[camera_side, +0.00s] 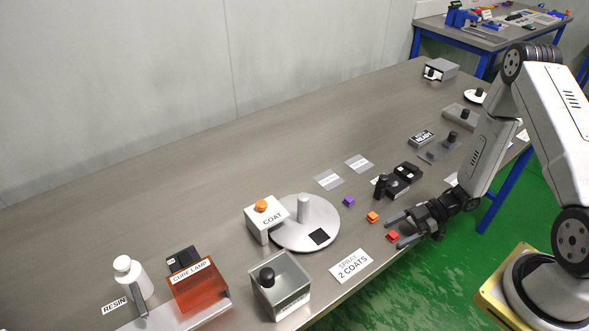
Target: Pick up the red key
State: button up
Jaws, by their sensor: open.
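The red key (392,236) is a small red block lying flat on the grey table near its front edge. My gripper (393,231) is open, its two dark fingers pointing left, low over the table. The red key shows between or just below the fingers; I cannot tell whether they touch it. An orange key (373,217) lies a little behind it, and a purple key (349,201) lies further back and left.
A round grey turntable (296,240) and a COAT box (264,220) stand to the left. A "SPRAY 2 COATS" card (351,266) lies at the front. Black devices (402,180) stand behind my gripper. The table's middle left (130,215) is clear.

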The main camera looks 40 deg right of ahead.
grip_shut()
jog(key=shift+r, duration=0.2)
dwell(0.4)
notch_tip(320, 180, up, 10)
jog(key=shift+f, duration=0.15)
dwell(0.7)
jog(key=shift+w, duration=0.1)
dwell(0.4)
